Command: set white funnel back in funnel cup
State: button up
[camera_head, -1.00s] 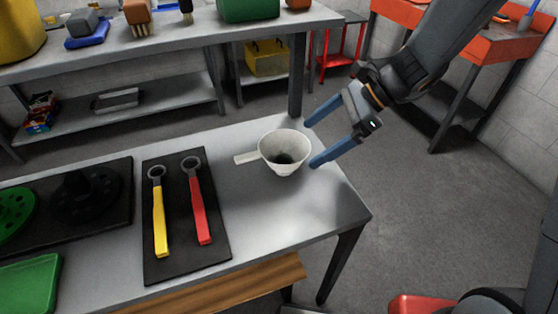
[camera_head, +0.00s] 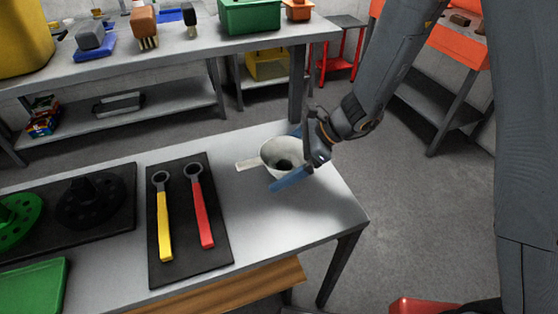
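The white funnel (camera_head: 271,150) stands on the grey metal table, toward its right end, with its wide mouth up and its flat handle pointing left. A dark opening shows inside it. My gripper (camera_head: 281,160) is open at the funnel, coming from the right. One blue finger lies across the funnel's near side and the other shows only in part behind its far rim. I cannot tell whether either finger touches it. No separate funnel cup can be made out, and the underside of the funnel is hidden.
A black mat (camera_head: 188,262) left of the funnel holds a yellow wrench (camera_head: 164,225) and a red wrench (camera_head: 203,215). Farther left are a dark tray (camera_head: 125,200) with round hub parts and a green tray (camera_head: 40,285). The table's front right is clear. A workbench (camera_head: 190,48) stands behind.

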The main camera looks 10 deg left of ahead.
jog(key=shift+a+f, duration=0.2)
jog(key=shift+a, duration=0.05)
jog(key=shift+c, duration=0.4)
jog(key=c, duration=0.7)
jog(key=shift+c, duration=0.2)
